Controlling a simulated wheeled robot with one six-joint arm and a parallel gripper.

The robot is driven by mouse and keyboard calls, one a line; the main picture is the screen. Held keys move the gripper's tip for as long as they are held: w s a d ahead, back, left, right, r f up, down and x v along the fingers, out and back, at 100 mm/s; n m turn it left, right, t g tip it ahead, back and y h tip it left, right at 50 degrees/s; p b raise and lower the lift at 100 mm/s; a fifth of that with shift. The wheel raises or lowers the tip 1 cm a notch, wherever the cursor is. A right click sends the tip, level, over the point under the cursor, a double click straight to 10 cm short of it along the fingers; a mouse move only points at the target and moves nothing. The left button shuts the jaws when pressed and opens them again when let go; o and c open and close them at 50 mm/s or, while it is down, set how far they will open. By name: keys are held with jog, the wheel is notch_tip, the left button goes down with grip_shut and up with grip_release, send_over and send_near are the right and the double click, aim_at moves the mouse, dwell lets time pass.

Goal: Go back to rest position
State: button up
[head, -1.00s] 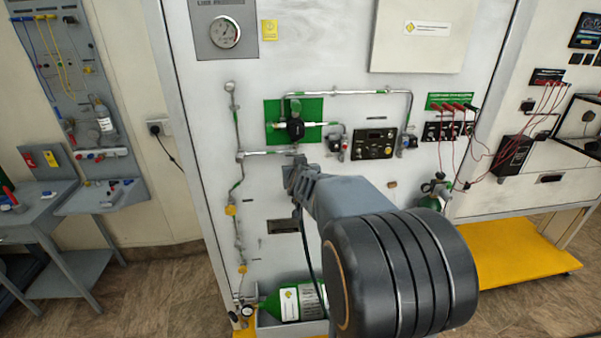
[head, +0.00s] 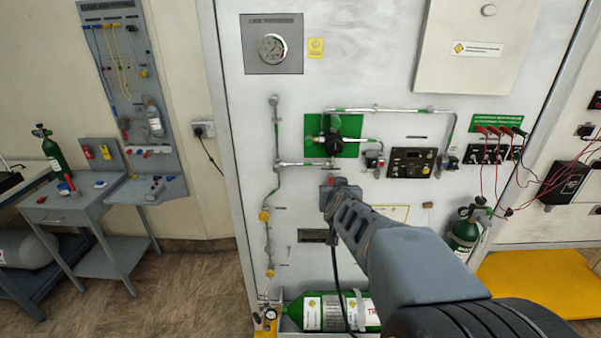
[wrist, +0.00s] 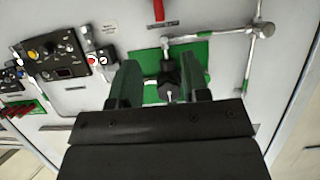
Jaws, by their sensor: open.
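My gripper (wrist: 162,88) shows in the wrist view with its two fingers apart and nothing between them. Beyond the fingers is a black regulator knob (wrist: 169,92) on a green plate (wrist: 190,60). In the head view my arm reaches from the lower right toward the white panel (head: 370,60), and its end (head: 335,188) is just below the knob (head: 331,143) and its green plate (head: 350,149). The fingertips are hard to make out there. I cannot tell how far they are from the panel.
A green cylinder (head: 312,312) lies below, and another (head: 463,238) stands at right. Grey benches (head: 70,210) stand at left. Floor at lower left is clear.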

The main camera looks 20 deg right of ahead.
jog(key=s+a+f+n+g+y, duration=0.1)
jog(key=s+a+f+g+y, duration=0.4)
jog(key=a, duration=0.3)
jog(key=s+a+n+g, duration=0.2)
jog(key=s+a+n, duration=0.2)
jog(key=s+a, duration=0.5)
jog(key=shift+s+f+y, duration=0.25)
jog(key=shift+s+y, duration=0.15)
jog(key=shift+s, duration=0.4)
jog(key=shift+a, duration=0.15)
